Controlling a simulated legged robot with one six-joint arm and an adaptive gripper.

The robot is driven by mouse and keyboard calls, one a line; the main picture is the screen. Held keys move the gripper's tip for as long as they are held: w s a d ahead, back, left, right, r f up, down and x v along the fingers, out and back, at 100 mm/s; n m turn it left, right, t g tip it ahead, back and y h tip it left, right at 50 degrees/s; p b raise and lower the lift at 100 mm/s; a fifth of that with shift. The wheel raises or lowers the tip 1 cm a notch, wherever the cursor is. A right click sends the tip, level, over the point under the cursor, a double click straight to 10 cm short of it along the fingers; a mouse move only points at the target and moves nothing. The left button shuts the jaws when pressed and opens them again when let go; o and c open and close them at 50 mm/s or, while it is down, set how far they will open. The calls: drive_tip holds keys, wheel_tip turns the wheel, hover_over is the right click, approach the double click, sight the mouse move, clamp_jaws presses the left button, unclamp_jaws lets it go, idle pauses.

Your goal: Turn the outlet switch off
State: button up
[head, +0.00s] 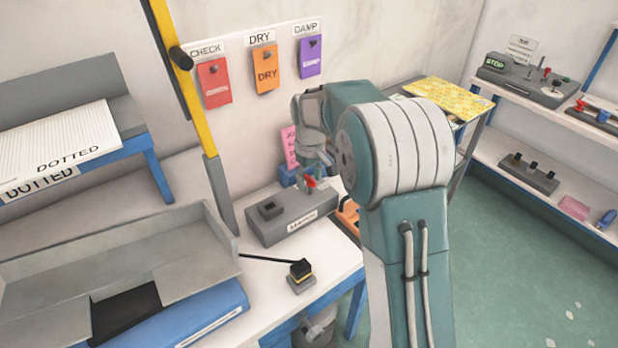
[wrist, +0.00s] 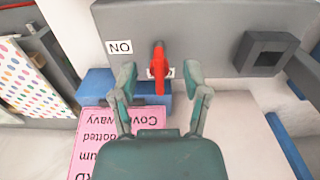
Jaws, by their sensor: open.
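The outlet is a long grey box (head: 290,216) on the white bench in the head view. Its grey face (wrist: 205,40) fills the top of the wrist view. A red switch lever (wrist: 159,75) sticks out from it, beside a white label (wrist: 119,47) that appears to read ON upside down. Another label behind the lever is mostly hidden. The lever shows as a small red spot (head: 310,182) in the head view. My gripper (wrist: 160,72) is open, with one finger on each side of the lever and visible gaps between. A square socket (wrist: 265,52) is to the right.
Coloured cards (head: 264,68) hang on the wall behind.

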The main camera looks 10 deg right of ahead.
sight(309, 178)
wheel_tip(309, 178, up, 12)
idle(0.5)
drive_tip(key=s+r+m+t, duration=0.1)
drive_tip(key=s+r, duration=0.2)
drive_tip(key=s, duration=0.5)
drive_tip(key=s+r+m+t, duration=0.1)
drive_tip(key=s+r+t, duration=0.15)
drive_tip(key=s, duration=0.55)
drive_tip(key=s+f+m+t, duration=0.1)
drive_tip(key=s+f, duration=0.1)
drive_tip(key=s, duration=0.5)
drive_tip(key=s+f+m+t, duration=0.1)
drive_tip(key=s+f, duration=0.1)
drive_tip(key=s, duration=0.6)
drive_tip(key=shift+s+f+m, duration=0.15)
drive_tip(key=shift+f+m, duration=0.15)
